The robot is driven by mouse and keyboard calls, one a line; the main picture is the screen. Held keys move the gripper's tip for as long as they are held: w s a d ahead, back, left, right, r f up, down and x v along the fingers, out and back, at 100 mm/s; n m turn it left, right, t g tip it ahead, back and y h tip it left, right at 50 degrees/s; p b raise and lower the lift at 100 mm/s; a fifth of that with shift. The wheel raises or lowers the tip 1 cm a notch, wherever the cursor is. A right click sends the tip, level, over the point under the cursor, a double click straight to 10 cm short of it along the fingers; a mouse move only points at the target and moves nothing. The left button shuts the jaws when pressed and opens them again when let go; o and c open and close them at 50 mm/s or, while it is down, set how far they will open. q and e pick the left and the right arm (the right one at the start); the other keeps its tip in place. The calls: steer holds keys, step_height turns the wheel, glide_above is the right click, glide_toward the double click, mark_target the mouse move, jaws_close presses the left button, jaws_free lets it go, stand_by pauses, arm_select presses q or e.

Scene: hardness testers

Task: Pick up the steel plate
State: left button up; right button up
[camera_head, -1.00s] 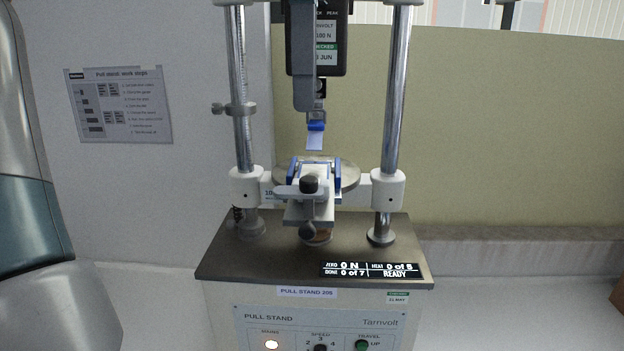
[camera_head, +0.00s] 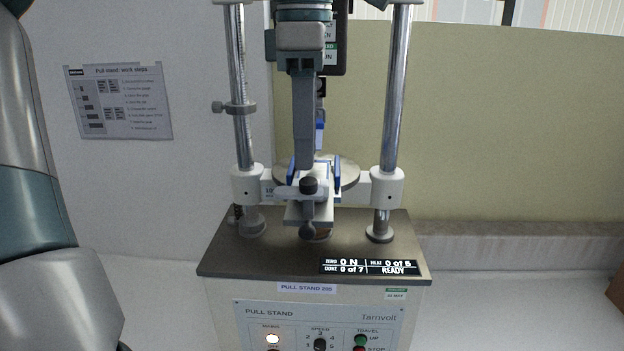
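My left gripper (camera_head: 304,160) reaches down from the top in front of the pull stand (camera_head: 314,262). I see it edge-on, so its opening is hidden. Its fingertips end just above the clamp fixture (camera_head: 308,212), which has blue side jaws and a dark knob and sits on a round metal disc (camera_head: 347,174). A pale flat piece between the jaws may be the steel plate; the finger and knob largely hide it. I cannot tell whether the gripper touches it. A blue clip (camera_head: 320,132) hangs partly hidden behind the finger. My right gripper is not in view.
Two upright steel columns, left (camera_head: 238,100) and right (camera_head: 396,100), flank the fixture. A status display (camera_head: 370,267) reads READY. A work-steps sheet (camera_head: 118,102) is on the wall at left. The pale surface right of the stand looks clear.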

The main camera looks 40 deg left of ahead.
arm_select(q)
steer(key=shift+s+f, duration=0.1)
steer(key=shift+f, duration=0.25)
step_height(320, 180, down, 3)
steer(key=shift+p, duration=0.85)
steer(key=shift+f, duration=0.4)
jaws_close()
